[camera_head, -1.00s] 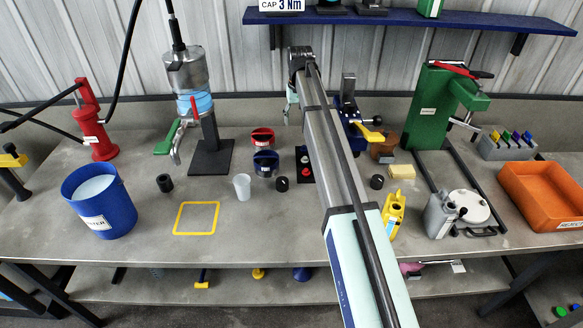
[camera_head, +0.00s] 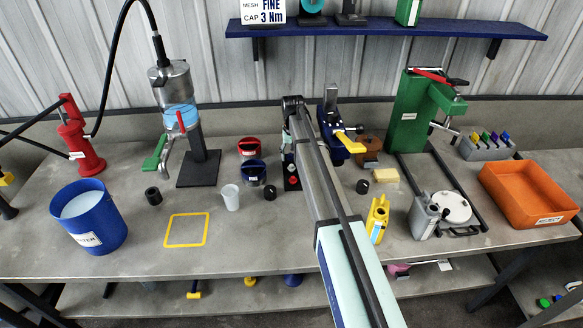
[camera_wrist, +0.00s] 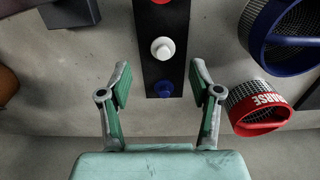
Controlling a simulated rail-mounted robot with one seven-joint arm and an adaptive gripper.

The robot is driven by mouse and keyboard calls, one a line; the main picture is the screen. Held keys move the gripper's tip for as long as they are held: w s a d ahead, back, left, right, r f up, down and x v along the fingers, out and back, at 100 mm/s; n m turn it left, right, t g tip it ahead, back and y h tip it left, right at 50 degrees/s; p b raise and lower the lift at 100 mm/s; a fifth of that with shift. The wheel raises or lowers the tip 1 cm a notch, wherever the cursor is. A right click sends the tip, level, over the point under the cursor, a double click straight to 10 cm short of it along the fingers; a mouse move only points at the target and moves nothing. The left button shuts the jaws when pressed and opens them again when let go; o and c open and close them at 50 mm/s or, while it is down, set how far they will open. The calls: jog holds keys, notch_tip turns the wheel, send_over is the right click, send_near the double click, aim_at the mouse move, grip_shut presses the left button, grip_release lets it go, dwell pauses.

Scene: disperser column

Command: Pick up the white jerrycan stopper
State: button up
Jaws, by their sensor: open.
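In the wrist view a white round stopper (camera_wrist: 162,49) stands on a black strip (camera_wrist: 156,22), between a red piece (camera_wrist: 162,2) cut by the top edge and a blue one (camera_wrist: 163,88). My gripper (camera_wrist: 161,84) is open and empty. Its two fingers are spread to either side of the strip's lower end, with the blue piece between them in the picture and the white stopper just above.
A red COARSE mesh basket (camera_wrist: 259,106) lies close to the right finger, with a blue mesh basket (camera_wrist: 285,38) beyond it. In the head view a white cup (camera_head: 230,197), a yellow jerrycan (camera_head: 377,219) and a grey jerrycan (camera_head: 424,217) stand on the bench.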

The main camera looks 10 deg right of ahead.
aim_at(292, 165)
jog(key=shift+a+f+p, duration=0.2)
jog(key=shift+f+p, duration=1.1)
jog(key=shift+f, duration=1.55)
jog(key=c, duration=0.9)
